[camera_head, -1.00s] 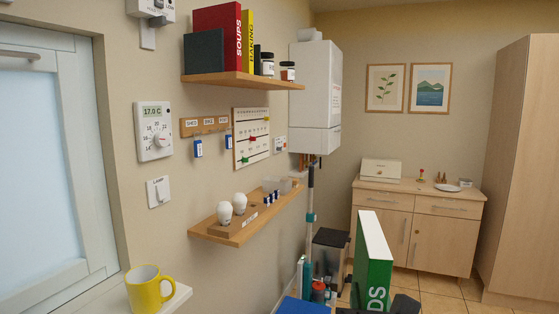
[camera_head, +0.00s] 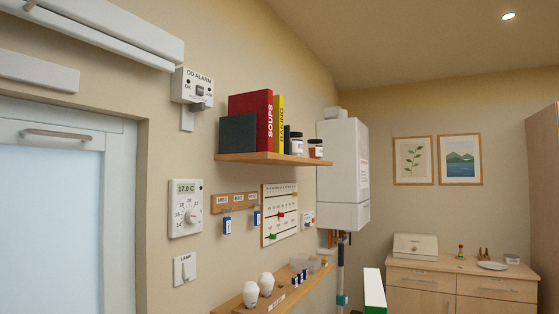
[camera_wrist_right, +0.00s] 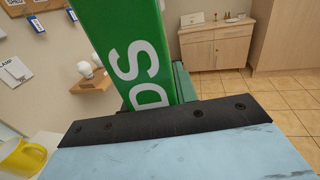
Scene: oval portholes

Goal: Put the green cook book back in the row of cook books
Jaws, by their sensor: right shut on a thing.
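The green cook book (camera_wrist_right: 130,50) stands upright in my right gripper (camera_wrist_right: 165,120), with white letters "DS" on its face in the right wrist view. The gripper is shut on its lower part, and the book's top runs out of that view. In the head view only the top of the green book (camera_head: 374,291) shows at the bottom edge, below and right of the wall shelf (camera_head: 270,158). On that shelf stand a red book "SOUPS" (camera_head: 252,120), a yellow book "BAKING" (camera_head: 279,124) and a dark grey block or book (camera_head: 237,134). My left gripper is not in view.
Dark jars (camera_head: 296,145) stand just right of the yellow book, close beside it. A white boiler (camera_head: 343,170) hangs right of the shelf. A lower shelf (camera_head: 285,296) holds white egg-shaped objects. A yellow mug (camera_wrist_right: 22,158) is at left in the wrist view.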

